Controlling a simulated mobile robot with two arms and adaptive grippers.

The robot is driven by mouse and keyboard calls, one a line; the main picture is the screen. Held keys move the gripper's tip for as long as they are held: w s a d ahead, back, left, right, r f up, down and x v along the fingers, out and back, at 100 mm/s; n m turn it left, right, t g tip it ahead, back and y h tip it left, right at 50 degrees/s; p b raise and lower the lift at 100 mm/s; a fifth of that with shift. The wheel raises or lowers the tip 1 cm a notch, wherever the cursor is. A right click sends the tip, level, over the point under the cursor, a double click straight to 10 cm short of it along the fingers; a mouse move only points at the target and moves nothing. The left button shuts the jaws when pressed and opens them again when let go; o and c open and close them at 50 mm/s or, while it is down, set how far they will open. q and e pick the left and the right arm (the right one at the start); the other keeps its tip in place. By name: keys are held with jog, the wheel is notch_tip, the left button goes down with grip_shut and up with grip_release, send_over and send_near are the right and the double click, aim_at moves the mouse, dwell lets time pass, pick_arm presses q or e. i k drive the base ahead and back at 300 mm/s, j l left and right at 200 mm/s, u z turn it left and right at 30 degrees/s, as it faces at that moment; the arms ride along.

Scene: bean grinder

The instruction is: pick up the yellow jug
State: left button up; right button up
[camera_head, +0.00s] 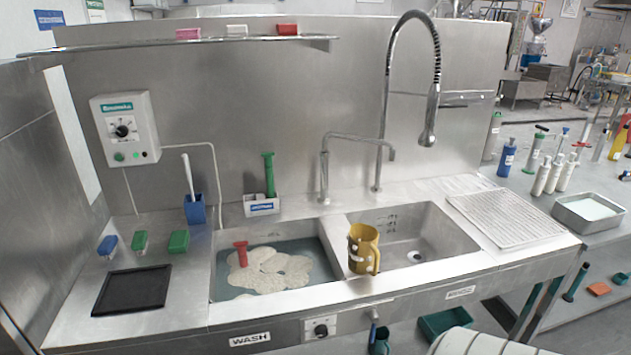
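The yellow jug (361,248) is upright at the left end of the right sink basin (425,250), close to the divider between the two basins. Its handle is on the right side, and white patches show on its lower part. Whether it rests on the divider or on the basin floor I cannot tell. Neither of my grippers is in view, and nothing touches the jug.
The left basin (230,293) holds foamy water and a red-handled tool (241,253). A tall spring faucet (435,95) and a lower bent tap (324,165) stand behind the basins. A ribbed drainboard (508,215) is empty at right. A black mat (132,290) lies at left.

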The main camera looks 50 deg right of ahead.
aim_at(364, 255)
jog(key=z, duration=1.9)
